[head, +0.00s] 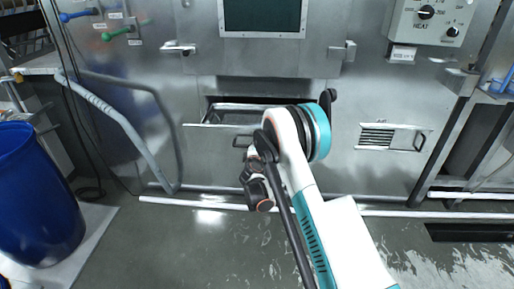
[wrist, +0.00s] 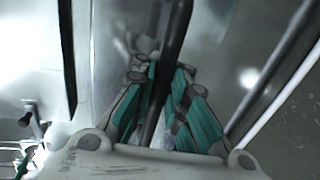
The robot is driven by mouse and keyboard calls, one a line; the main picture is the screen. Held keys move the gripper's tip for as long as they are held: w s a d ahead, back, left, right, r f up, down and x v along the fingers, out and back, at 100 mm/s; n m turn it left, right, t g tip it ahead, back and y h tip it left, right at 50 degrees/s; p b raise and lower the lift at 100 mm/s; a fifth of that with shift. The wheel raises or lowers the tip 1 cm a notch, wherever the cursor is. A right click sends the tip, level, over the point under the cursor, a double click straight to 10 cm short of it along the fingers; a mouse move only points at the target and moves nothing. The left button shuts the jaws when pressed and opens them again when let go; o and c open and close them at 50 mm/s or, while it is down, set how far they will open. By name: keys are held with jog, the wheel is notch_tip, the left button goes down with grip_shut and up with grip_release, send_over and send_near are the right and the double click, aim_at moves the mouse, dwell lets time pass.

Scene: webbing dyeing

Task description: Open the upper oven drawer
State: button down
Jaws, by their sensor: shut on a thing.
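The upper oven drawer (head: 212,140) is in the lower middle of the steel oven front in the head view. It stands partly pulled out, with a dark gap above it and part of its inside showing. Its dark bar handle (wrist: 172,40) runs between the teal finger pads in the wrist view. My gripper (wrist: 160,85) is shut on this handle. In the head view my arm hides the right part of the drawer and most of the gripper.
A dark window (head: 262,15) and a control box (head: 430,20) are above. A vent panel (head: 378,137) is to the right. A blue barrel (head: 38,200) and a grey bent pipe (head: 125,125) stand left. A white floor strip (head: 190,203) crosses the wet floor before the oven.

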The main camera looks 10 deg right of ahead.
jog(key=c, duration=1.6)
grip_release()
jog(key=v, duration=1.2)
jog(key=shift+r, duration=0.1)
